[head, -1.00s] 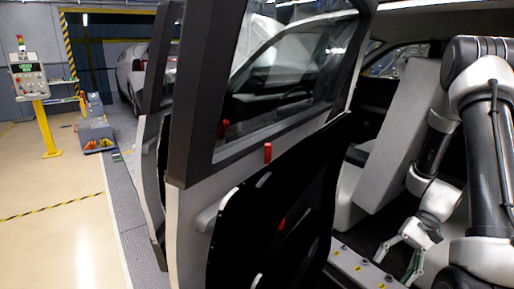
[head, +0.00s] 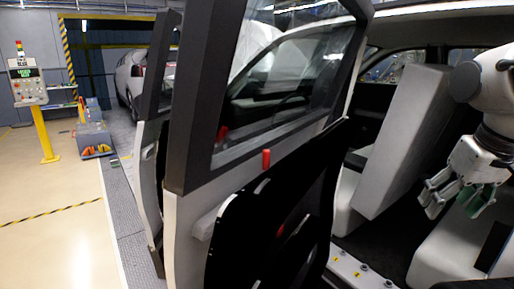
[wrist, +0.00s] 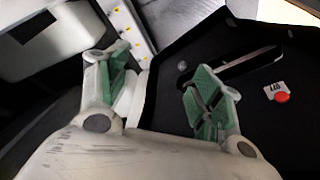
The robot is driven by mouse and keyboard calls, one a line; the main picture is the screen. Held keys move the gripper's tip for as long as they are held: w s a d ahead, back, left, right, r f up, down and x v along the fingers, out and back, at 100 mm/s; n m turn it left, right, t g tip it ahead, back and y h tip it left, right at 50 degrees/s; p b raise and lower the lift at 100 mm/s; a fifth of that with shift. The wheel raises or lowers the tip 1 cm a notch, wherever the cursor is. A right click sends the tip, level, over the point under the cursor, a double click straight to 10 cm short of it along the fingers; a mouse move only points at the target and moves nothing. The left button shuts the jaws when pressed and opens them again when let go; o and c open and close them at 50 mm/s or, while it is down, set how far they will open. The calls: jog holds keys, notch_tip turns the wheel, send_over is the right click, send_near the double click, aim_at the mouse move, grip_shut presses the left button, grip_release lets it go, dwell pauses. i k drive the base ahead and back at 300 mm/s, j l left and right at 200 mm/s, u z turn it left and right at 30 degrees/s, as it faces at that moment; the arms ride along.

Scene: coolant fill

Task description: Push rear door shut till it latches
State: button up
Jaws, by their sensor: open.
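The rear door (head: 185,225) stands wide open in the middle of the head view, with a dark-framed window, a black inner panel (head: 255,235) and a red pin (head: 266,158) on its sill. My gripper (head: 453,203) is open and empty, right of the door and apart from it, in front of the grey seats inside the car. In the wrist view my gripper (wrist: 163,85) shows two spread fingers with green pads. A black panel (wrist: 260,130) with a slot and a red round spot (wrist: 282,98) lies beyond the right finger. The door's latch edge is not clearly visible.
The body sill (head: 355,270) with yellow marks runs below the door opening. An upright seat back (head: 400,140) stands behind my gripper. Another open door (head: 150,180) is to the left. A yellow-post control panel (head: 35,90) stands on the far left, with open floor before it.

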aim_at(288, 178)
jog(key=k+j+u, duration=0.3)
jog(key=j, duration=0.3)
jog(key=k+j+u, duration=0.15)
jog(key=j, duration=0.2)
jog(key=k+j+u, duration=0.15)
jog(key=j, duration=0.2)
